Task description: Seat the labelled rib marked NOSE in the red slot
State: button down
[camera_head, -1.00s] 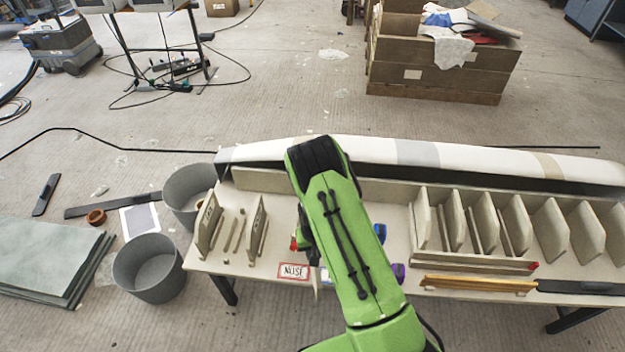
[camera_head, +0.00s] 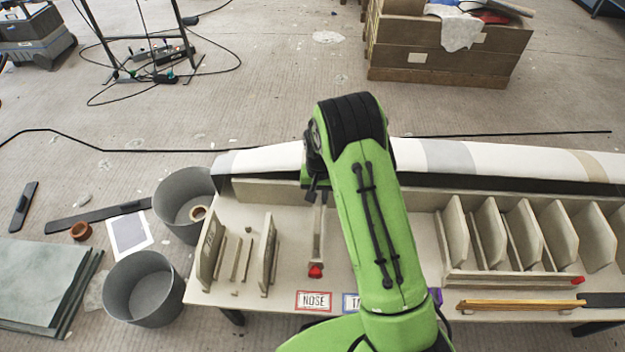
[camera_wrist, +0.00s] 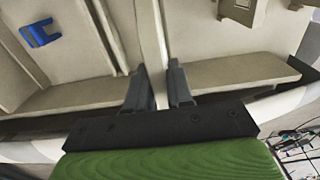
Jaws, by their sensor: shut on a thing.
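My gripper (camera_wrist: 160,88) is shut on a thin pale panel (camera_wrist: 150,35), seen edge-on in the wrist view; it looks like a rib. No label shows on it from here. In the head view my green arm hides most of my gripper, which is near the back of the bench. A narrow pale strip (camera_head: 318,232) with a red end piece (camera_head: 315,271) runs from below my gripper toward the red-edged NOSE card (camera_head: 313,300). I cannot tell how deep the held panel sits there.
Two upright ribs (camera_head: 267,252) stand at the bench's left end. A rack of several ribs (camera_head: 490,235) is at the right. A blue clip (camera_wrist: 40,32) shows in the wrist view. A long white-and-grey shell (camera_head: 480,160) lies along the back. Grey buckets (camera_head: 145,290) stand left.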

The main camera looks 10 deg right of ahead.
jog(key=shift+w, duration=0.15)
jog(key=shift+r, duration=0.1)
jog(key=shift+s, duration=0.2)
jog(key=shift+s+a, duration=0.1)
jog(key=shift+s+f+b, duration=0.15)
jog(key=shift+f+b, duration=0.15)
notch_tip(320, 180, down, 5)
jog(key=b, duration=0.4)
jog(key=shift+f, duration=0.3)
dwell(1.1)
